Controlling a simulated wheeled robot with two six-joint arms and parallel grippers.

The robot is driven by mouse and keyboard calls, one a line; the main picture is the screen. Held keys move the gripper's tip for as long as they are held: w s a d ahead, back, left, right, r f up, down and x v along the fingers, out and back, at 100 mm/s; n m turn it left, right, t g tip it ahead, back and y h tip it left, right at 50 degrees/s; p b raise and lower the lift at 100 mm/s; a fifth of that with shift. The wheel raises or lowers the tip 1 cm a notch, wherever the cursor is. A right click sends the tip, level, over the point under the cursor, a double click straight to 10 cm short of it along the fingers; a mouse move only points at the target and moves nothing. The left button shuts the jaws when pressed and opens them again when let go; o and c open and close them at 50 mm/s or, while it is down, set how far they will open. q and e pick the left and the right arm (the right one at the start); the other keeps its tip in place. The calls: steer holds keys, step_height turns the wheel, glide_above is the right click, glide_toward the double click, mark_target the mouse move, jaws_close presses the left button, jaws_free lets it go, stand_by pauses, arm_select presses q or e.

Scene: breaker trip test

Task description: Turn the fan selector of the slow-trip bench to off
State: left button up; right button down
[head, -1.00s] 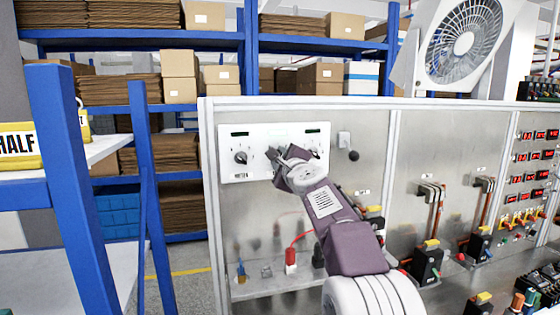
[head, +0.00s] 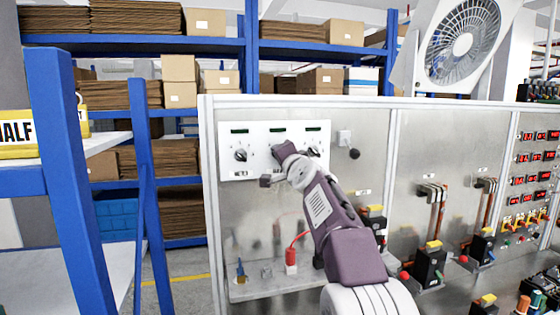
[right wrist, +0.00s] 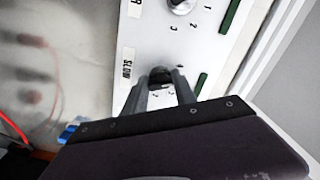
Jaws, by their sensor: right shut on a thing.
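A white selector panel (head: 258,170) on the metal bench wall carries three dark knobs, each under a small green display. The middle knob is mostly hidden behind my right gripper (head: 280,150) in the head view. In the right wrist view my right gripper (right wrist: 161,88) is shut on this selector knob (right wrist: 160,74), one finger on each side. A "SLOW" label (right wrist: 127,70) is beside it. Its pointer cannot be made out. A neighbouring knob (right wrist: 181,5) has the marks 1, 2 and 3 around it. My left gripper is not in view.
The left knob (head: 241,155) and right knob (head: 312,152) flank the held one. A white fan (head: 463,42) stands above the bench. A red plug (head: 291,258) with a red lead is below the panel. Blue shelving (head: 140,110) with boxes stands at the left and behind.

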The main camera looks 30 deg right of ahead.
steer(key=n+b, duration=0.1)
steer(key=n, duration=0.2)
steer(key=shift+r, duration=0.1)
steer(key=shift+s+r+n, duration=0.1)
steer(key=shift+r+n, duration=0.1)
steer(key=shift+n, duration=0.1)
stand_by(0.4)
steer(key=c, duration=1.4)
jaws_free()
steer(key=shift+d, duration=0.1)
steer(key=shift+c, duration=0.2)
steer(key=o, duration=0.4)
steer(key=shift+o, duration=0.2)
steer(key=shift+f, duration=0.2)
